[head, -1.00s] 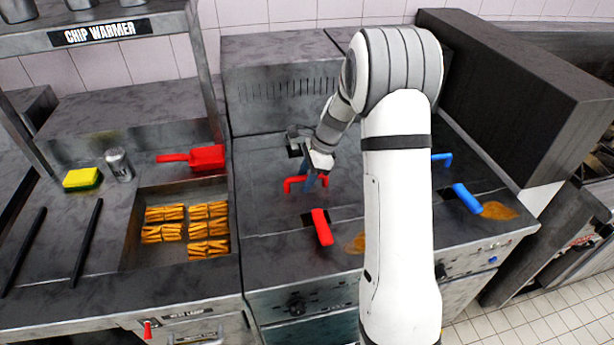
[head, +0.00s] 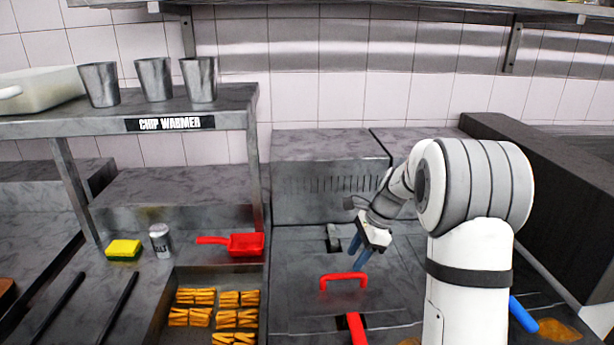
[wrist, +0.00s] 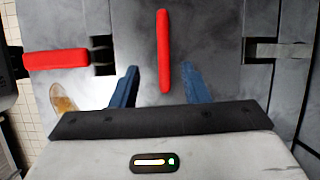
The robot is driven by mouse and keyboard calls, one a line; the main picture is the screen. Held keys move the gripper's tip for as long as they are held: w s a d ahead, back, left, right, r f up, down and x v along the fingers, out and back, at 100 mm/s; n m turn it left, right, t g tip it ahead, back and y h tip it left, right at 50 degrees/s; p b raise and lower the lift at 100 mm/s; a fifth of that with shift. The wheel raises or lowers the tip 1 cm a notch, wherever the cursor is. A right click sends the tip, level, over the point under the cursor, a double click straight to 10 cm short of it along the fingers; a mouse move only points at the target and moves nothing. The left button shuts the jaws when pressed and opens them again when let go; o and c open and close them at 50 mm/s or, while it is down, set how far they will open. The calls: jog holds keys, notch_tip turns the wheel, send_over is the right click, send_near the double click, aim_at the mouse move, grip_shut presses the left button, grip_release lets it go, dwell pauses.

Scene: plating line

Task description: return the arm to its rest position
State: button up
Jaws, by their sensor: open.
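My gripper (head: 360,252) is above the fryer top, just behind and above a red lid handle (head: 343,278) in the head view. Its blue fingers are apart, and nothing shows between them that they hold. In the wrist view my gripper (wrist: 158,85) shows both blue fingers spread, with the red lid handle (wrist: 163,50) beyond them. My white arm is bent at the right of the head view and hides part of the fryer.
A red basket handle (head: 356,330) points toward the front. Chips (head: 236,318) lie in the warmer at left. A red scoop (head: 245,244), salt shaker (head: 160,240) and yellow sponge (head: 124,249) sit behind them. A blue handle (head: 522,315) is right of my arm.

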jog(key=s+a+r+n+t+h, duration=0.1)
jog(key=s+r+n, duration=0.3)
jog(key=s, duration=0.3)
jog(key=s+a+r+n+h, duration=0.1)
jog(key=s+a+r+n, duration=0.1)
jog(key=s+r+n, duration=0.35)
jog(key=s+f+n+t+h, duration=0.1)
jog(key=s+n+t+h, duration=0.1)
jog(key=s+n, duration=0.6)
jog(key=s, duration=0.7)
jog(key=shift+s+d+f, duration=0.3)
jog(key=shift+s+f, duration=0.05)
jog(key=shift+s, duration=0.05)
jog(key=shift+c, duration=0.5)
jog(key=shift+s, duration=0.1)
